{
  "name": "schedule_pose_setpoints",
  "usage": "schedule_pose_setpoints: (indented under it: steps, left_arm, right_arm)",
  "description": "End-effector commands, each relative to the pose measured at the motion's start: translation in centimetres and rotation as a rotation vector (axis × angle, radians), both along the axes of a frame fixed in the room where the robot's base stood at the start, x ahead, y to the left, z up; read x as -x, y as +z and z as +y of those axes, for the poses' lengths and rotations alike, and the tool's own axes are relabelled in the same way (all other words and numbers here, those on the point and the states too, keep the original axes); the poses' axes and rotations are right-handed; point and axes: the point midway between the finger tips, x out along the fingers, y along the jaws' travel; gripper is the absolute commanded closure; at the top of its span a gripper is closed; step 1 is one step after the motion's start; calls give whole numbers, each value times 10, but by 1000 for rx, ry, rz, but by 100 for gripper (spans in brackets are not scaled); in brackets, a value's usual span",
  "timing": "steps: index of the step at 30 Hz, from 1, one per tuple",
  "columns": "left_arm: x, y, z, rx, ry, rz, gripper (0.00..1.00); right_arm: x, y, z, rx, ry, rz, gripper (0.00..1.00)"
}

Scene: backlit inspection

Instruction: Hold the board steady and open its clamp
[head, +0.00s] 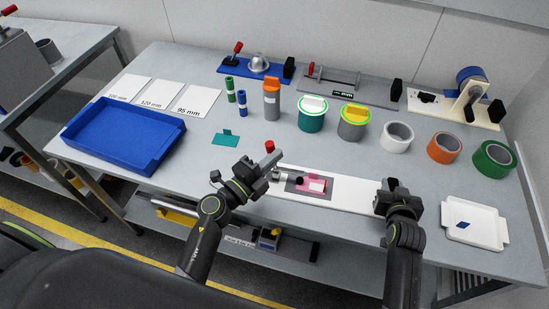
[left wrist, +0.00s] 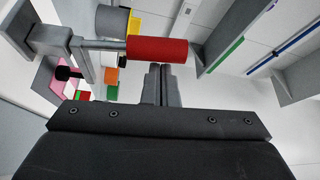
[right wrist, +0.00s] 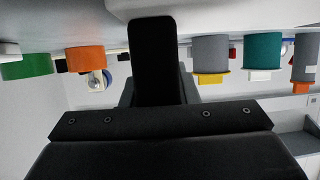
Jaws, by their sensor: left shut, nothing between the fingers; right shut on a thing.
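The long white board (head: 345,195) lies across the front of the table, with a pink card (head: 314,184) on a grey patch near its left part. The clamp has a red handle (head: 270,147) standing up at the board's left end and a black-tipped plunger (head: 297,181) reaching over the card. My left gripper (head: 266,166) is shut and empty beside the handle; the left wrist view shows the red handle (left wrist: 157,51) close in front of its fingertips (left wrist: 163,70). My right gripper (head: 392,190) is shut on the board's right end; its fingers partly hide that end.
A blue tray (head: 176,130) is at left, and a white tray (head: 500,220) with a blue piece is at right. Tape rolls, capped jars and fixtures line the back. A flat green piece (head: 225,139) lies behind my left gripper.

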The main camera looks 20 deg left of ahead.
Motion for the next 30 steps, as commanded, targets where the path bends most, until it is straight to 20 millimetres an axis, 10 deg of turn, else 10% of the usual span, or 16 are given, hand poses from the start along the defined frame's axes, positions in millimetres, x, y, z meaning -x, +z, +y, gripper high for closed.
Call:
schedule_pose_setpoints:
  steps: [30]
  left_arm:
    - [1, -3, 17, -1, 2, 1, 100]
  right_arm:
    - [2, -5, -1, 2, 0, 14, 100]
